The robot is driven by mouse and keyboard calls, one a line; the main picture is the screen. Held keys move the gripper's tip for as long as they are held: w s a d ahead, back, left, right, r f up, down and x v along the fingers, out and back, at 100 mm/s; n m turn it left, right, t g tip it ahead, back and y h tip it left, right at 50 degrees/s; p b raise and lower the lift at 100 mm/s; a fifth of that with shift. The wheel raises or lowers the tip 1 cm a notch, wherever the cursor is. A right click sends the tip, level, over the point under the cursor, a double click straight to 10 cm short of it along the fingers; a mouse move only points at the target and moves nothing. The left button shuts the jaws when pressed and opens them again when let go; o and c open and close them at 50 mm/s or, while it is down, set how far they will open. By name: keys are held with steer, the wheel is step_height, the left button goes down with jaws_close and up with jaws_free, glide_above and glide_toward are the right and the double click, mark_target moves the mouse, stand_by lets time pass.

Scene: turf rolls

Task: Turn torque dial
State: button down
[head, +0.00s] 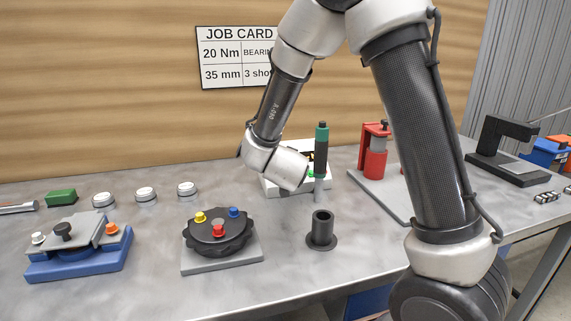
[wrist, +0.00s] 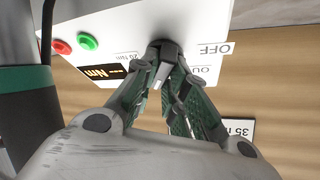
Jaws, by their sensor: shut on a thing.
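A white control box (head: 325,181) stands at the back of the bench, mostly hidden by my arm in the head view. In the wrist view its white face (wrist: 215,15) carries a dark torque dial (wrist: 166,50), with upside-down labels around it: OFF, 20 Nm and one partly hidden. A lit display (wrist: 104,73) reads dashes and Nm, beside a green button (wrist: 88,41) and a red button (wrist: 61,46). My gripper (wrist: 166,66) is shut on the dial, its fingertips on either side. The dial's pointer mark cannot be made out. In the head view my fingers are hidden.
A green and black tool (head: 321,150) stands upright close beside my wrist. A black cup (head: 321,232), a round fixture with coloured knobs (head: 218,235) and a blue-based fixture (head: 78,262) stand in front. A red press (head: 375,155) is right. A job card (head: 222,55) reads 20 Nm.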

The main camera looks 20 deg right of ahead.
steer(key=m+g+h, duration=0.1)
steer(key=m, duration=0.2)
steer(key=m+g+h, duration=0.1)
steer(key=m, duration=0.3)
steer(key=shift+g, duration=0.4)
steer(key=m+g, duration=0.1)
steer(key=m, duration=0.2)
steer(key=m+g, duration=0.1)
steer(key=m, duration=0.1)
steer(key=shift+m+g+h, duration=0.3)
steer(key=shift+m, duration=0.1)
steer(key=c, duration=1.4)
jaws_free()
steer(key=shift+c, duration=0.2)
steer(key=v, duration=1.2)
steer(key=shift+w+a+r, duration=0.1)
steer(key=shift+w, duration=0.05)
